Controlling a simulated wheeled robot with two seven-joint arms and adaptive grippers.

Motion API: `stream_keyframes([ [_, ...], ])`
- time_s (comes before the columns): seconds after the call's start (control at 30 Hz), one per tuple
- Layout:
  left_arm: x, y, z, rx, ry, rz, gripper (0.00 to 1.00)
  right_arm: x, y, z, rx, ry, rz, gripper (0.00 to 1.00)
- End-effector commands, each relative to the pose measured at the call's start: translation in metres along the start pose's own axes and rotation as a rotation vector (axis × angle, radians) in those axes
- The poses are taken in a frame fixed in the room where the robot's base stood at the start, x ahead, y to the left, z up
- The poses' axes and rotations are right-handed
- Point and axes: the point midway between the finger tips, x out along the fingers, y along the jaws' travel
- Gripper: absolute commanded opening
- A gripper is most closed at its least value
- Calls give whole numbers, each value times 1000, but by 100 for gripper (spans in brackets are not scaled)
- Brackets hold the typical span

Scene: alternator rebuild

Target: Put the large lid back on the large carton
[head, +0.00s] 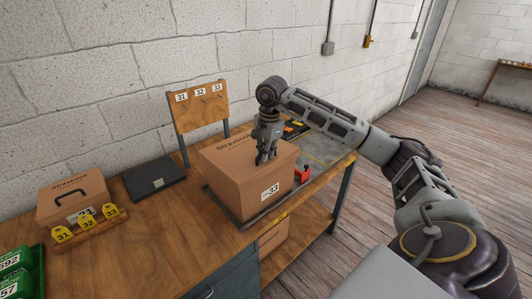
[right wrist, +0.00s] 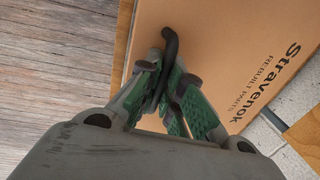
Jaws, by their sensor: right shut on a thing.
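The large carton (head: 238,190) is brown, carries a label reading 33 and stands on the wooden bench. The large lid (head: 222,151), printed "Stravenok", lies level across its top; I see no clear gap between them, but cannot tell if it is fully seated. My right gripper (head: 265,160) points down over the lid. In the right wrist view, its green-padded fingers (right wrist: 168,103) are shut on the black loop handle (right wrist: 170,50) of the lid (right wrist: 225,45). The fingers hide part of the handle and of the lid's top. My left gripper is not in view.
A smaller carton (head: 75,199) with a black handle stands at left, behind a wooden rack of yellow numbered tags (head: 88,225). A dark flat panel (head: 155,179) lies between the cartons. A hook board (head: 198,106) stands behind. A red object (head: 302,174) sits right of the large carton.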

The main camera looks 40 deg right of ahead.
Motion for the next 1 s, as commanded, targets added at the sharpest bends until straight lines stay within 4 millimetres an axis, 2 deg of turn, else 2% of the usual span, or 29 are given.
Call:
stream_keyframes([
  [0.53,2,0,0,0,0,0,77,4,-1,0,0,0,-1,0],
  [0.57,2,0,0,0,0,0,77,4,-1,0,0,0,-1,12],
  [0.73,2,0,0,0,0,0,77,4,0,0,0,0,-1,33],
  [1.0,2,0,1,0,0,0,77,4,0,0,0,0,0,33],
])
